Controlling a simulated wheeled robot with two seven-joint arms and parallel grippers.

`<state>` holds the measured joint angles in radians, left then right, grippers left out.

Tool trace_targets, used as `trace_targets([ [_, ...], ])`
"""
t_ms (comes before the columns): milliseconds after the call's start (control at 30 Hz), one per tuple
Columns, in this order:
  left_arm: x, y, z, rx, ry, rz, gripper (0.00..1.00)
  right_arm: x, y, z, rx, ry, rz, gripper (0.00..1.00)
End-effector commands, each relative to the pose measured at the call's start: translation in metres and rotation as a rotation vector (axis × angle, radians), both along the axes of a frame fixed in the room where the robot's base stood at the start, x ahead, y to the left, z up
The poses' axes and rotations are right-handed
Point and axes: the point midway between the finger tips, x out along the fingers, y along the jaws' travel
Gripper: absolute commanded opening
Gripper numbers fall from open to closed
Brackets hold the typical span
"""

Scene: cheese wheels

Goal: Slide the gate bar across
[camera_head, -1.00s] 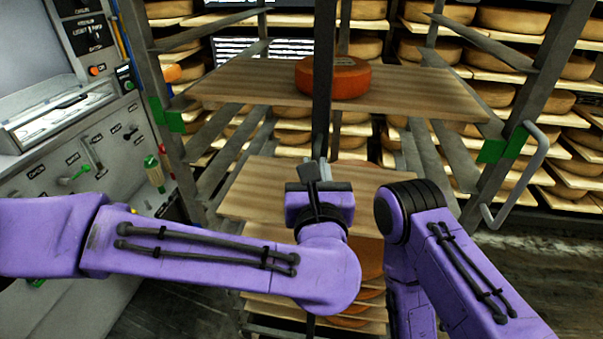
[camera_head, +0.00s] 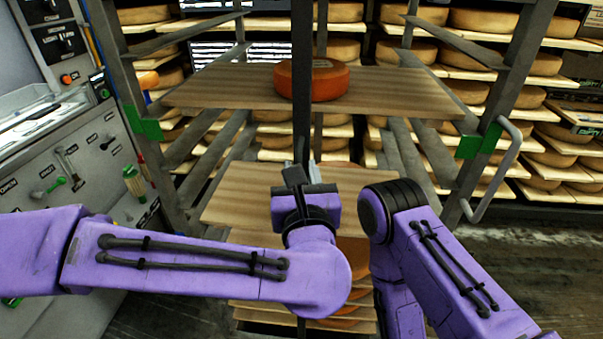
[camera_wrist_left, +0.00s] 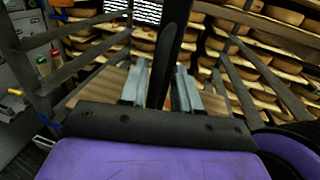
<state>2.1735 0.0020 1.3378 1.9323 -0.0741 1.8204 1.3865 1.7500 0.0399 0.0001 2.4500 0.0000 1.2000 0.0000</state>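The gate bar (camera_head: 303,75) is a dark upright metal bar across the front of the rack, near its middle. It also shows in the left wrist view (camera_wrist_left: 167,50). My left gripper (camera_head: 304,174) is at the bar, below the upper shelf board. In the left wrist view its two grey fingers (camera_wrist_left: 160,88) stand apart, one on each side of the bar, with small gaps showing. Whether either finger touches the bar is unclear. My right arm comes in from the lower right, and its gripper is out of sight.
An orange-red cheese wheel (camera_head: 312,80) sits on the upper wooden board (camera_head: 400,95), behind the bar. Another board (camera_head: 250,195) lies lower. Green blocks (camera_head: 146,123) mark the rack posts. A grey looped handle (camera_head: 497,175) is at right, a control panel (camera_head: 70,165) at left.

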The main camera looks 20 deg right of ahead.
Motion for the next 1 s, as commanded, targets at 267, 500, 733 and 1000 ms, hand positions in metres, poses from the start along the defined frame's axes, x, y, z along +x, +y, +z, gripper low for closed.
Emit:
trace_targets([
  [267, -0.046, 0.011, -0.004, 0.000, -0.003, -0.004, 0.31, 0.000, 0.000, -0.019, 0.000, 0.000, 0.000, 0.00],
  [500, -0.092, 0.023, -0.002, -0.001, -0.002, -0.003, 0.31, 0.000, 0.000, -0.030, 0.000, 0.000, 0.000, 0.00],
  [733, -0.102, 0.027, 0.000, 0.000, 0.000, -0.001, 0.31, 0.000, 0.000, -0.030, 0.000, 0.000, 0.000, 0.00],
  [1000, -0.102, 0.026, 0.000, -0.001, 0.001, -0.001, 0.31, 0.000, 0.000, -0.030, 0.000, 0.000, 0.000, 0.00],
])
